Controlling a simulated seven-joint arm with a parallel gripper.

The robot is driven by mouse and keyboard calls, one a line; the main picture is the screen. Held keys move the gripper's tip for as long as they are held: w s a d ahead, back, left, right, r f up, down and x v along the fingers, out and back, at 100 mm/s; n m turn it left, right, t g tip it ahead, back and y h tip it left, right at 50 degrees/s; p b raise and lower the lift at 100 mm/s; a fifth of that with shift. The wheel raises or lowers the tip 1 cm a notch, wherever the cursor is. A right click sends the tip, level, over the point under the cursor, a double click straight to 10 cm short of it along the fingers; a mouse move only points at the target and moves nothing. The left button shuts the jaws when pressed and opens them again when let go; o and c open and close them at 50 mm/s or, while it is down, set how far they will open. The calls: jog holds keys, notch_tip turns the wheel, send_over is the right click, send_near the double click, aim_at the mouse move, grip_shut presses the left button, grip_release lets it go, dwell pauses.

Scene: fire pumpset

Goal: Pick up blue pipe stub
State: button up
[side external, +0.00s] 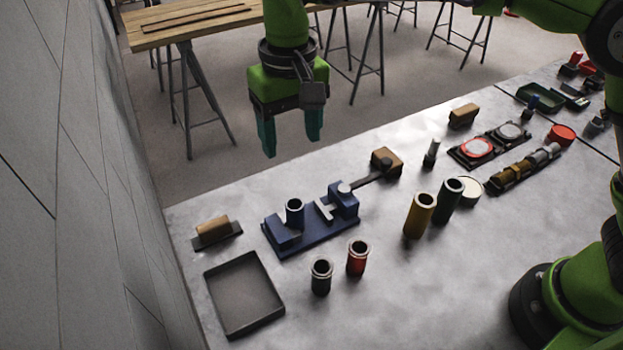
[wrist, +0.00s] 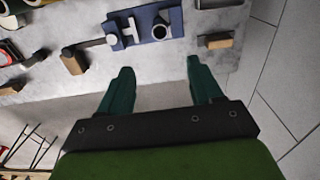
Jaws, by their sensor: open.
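The blue pipe stub (side external: 295,212) is a short, open-topped, dark blue tube. It stands upright at the blue vise-like fixture (side external: 318,234) on the grey bench, and whether it is clamped there is not clear. In the wrist view the stub (wrist: 160,31) shows at the top, on the blue fixture (wrist: 138,22). My gripper (side external: 291,148) is open and empty, pointing down, high above and behind the stub near the bench's far edge. In the wrist view its fingertips (wrist: 160,68) are wide apart and clear of the stub.
A black stub (side external: 321,277) and a red stub (side external: 357,258) stand in front of the fixture. An empty tray (side external: 244,294) lies at the left. A wooden-handled brush (side external: 213,231) is left of the fixture. Taller yellow (side external: 419,215) and green (side external: 447,200) tubes stand to the right.

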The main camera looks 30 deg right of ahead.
send_near(295, 204)
notch_tip(295, 204, down, 5)
jog(key=shift+d+f, duration=0.1)
jog(key=shift+w+f, duration=0.1)
jog(key=shift+f, duration=2.65)
jog(key=shift+c, duration=0.2)
grip_shut()
